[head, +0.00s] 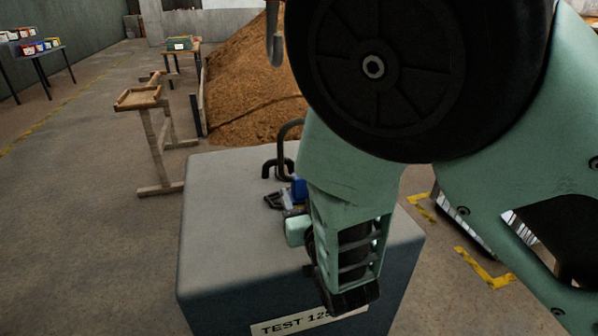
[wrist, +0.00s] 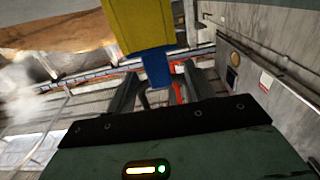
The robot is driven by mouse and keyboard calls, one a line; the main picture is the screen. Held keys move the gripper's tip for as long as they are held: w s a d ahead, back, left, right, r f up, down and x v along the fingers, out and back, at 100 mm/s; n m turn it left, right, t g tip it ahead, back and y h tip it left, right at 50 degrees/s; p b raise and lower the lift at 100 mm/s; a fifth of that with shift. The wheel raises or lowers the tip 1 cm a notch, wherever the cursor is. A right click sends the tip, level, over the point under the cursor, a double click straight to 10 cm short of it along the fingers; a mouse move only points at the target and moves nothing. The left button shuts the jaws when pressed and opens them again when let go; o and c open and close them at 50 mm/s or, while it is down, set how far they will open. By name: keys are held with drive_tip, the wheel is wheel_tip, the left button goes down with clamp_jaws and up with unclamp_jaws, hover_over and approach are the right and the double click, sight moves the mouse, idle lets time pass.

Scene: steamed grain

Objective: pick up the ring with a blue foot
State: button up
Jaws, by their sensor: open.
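No whole ring with a blue foot can be made out. In the head view a tall dark loop (head: 287,140) stands at the back of the grey block (head: 220,210), and a small blue part (head: 299,189) shows beside my arm; I cannot tell whether they belong together. In the wrist view my gripper (wrist: 160,73) is open, its two dark fingers apart. A blue piece (wrist: 157,68) under a yellow body (wrist: 140,25) appears between and beyond the fingertips; contact cannot be told. My arm hides part of the block top in the head view.
The block has a "TEST" label (head: 300,322) on its front. A wooden stand (head: 140,98) is at left, and a brown grain heap (head: 250,90) lies behind. Tables with coloured bins (head: 38,47) are at far left. The block's left top is clear.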

sight(297, 177)
drive_tip(key=shift+d+r+b+x, duration=0.1)
drive_tip(key=shift+b+x, duration=0.35)
drive_tip(key=shift+x, duration=1)
drive_tip(key=shift+d+r+b+x, duration=0.1)
drive_tip(key=shift+b+x, duration=0.3)
drive_tip(key=shift+x, duration=1.05)
clamp_jaws()
drive_tip(key=shift+r, duration=0.15)
